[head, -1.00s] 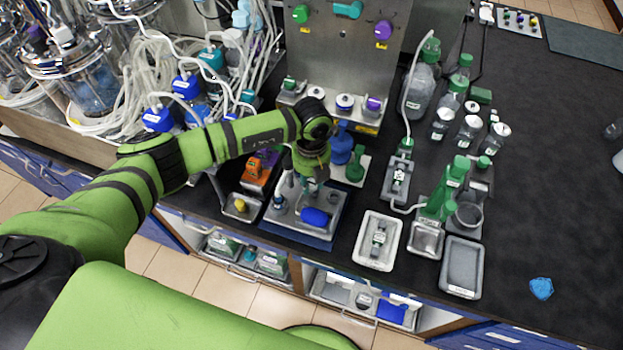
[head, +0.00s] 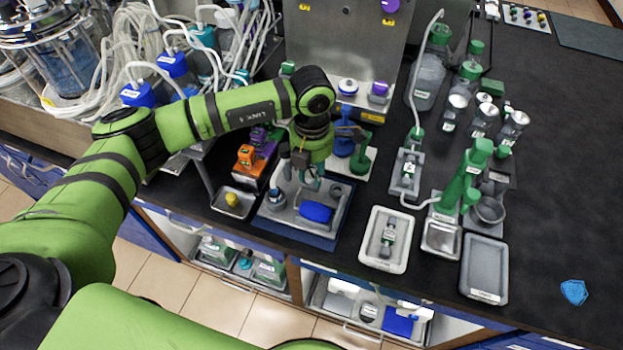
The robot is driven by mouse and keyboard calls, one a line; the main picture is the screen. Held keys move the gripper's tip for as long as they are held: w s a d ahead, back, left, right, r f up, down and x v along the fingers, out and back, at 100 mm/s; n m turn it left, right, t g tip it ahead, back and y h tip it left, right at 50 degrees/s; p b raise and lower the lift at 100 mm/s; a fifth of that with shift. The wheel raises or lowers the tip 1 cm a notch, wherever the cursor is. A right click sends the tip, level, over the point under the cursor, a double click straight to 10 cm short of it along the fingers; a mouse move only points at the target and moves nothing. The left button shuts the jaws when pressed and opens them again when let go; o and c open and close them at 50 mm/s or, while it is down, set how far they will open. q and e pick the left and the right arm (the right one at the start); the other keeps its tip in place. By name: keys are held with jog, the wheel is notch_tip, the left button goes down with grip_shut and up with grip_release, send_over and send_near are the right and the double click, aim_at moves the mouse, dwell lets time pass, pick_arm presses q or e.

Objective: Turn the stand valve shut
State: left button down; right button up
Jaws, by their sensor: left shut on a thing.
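My left gripper (head: 306,178) points down over the back part of a grey tray on a blue base (head: 340,212). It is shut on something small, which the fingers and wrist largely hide. A blue item (head: 316,212) and a small blue-topped vessel (head: 275,198) are on that tray, just in front and to the left of the fingers. A small inline valve-like fitting (head: 408,168) with clear tubing sits on a grey plate right of the gripper. I cannot tell for certain which part is the stand valve. My right gripper is not in view.
Orange and purple blocks (head: 247,156) stand left of the gripper. Green apparatus and bottles (head: 430,70) stand right. The bench's right side (head: 570,170) is mostly clear.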

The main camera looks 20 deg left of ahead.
aim_at(313, 174)
pick_arm(q)
jog(key=m+b, duration=0.2)
jog(key=b, duration=0.1)
jog(key=m+b, duration=0.3)
jog(key=shift+w+d+f, duration=0.1)
jog(key=shift+f, duration=0.1)
jog(key=shift+r+m+b, duration=0.25)
jog(key=shift+m+b, duration=1.45)
jog(key=shift+b, duration=0.05)
jog(key=c, duration=0.9)
grip_release()
jog(key=shift+c, duration=0.2)
notch_tip(313, 174, up, 12)
